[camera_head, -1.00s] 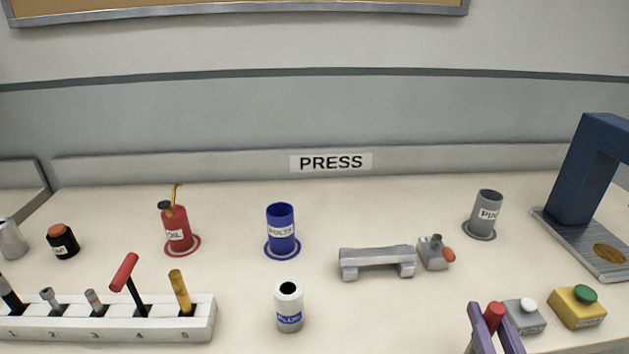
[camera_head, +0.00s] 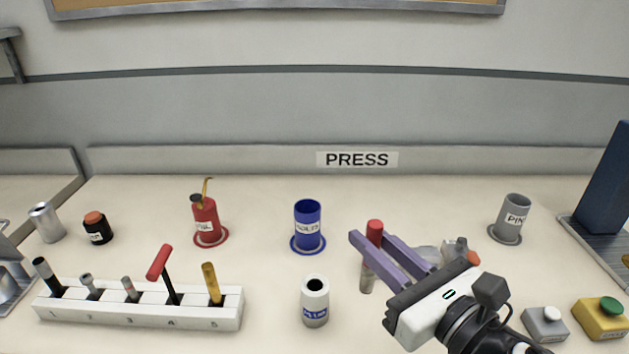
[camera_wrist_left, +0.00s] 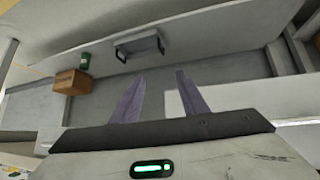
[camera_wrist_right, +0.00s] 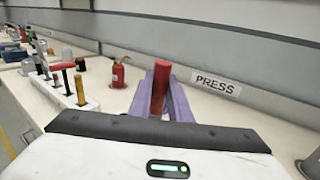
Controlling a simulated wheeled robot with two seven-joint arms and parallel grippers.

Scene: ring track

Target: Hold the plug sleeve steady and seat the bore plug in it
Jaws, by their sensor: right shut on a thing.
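The plug sleeve (camera_head: 315,314) is a white upright cylinder with a dark bore in its top and a blue label. It stands on the bench in the head view, with no gripper on it. My right gripper (camera_head: 368,240) is shut on the bore plug (camera_head: 375,230), which has a red upper part and a grey lower part. The plug is roughly upright, to the right of the sleeve and apart from it. Its red part also shows in the right wrist view (camera_wrist_right: 161,84). My left gripper (camera_wrist_left: 155,85) shows only in its own wrist view, open and empty, away from the sleeve.
A white numbered rack (camera_head: 140,307) with several tools stands left of the sleeve. Behind are a red oil can (camera_head: 205,222), a blue cup (camera_head: 308,228) and a grey pin cup (camera_head: 514,215). A grey fixture (camera_head: 455,250) is partly hidden behind my right gripper.

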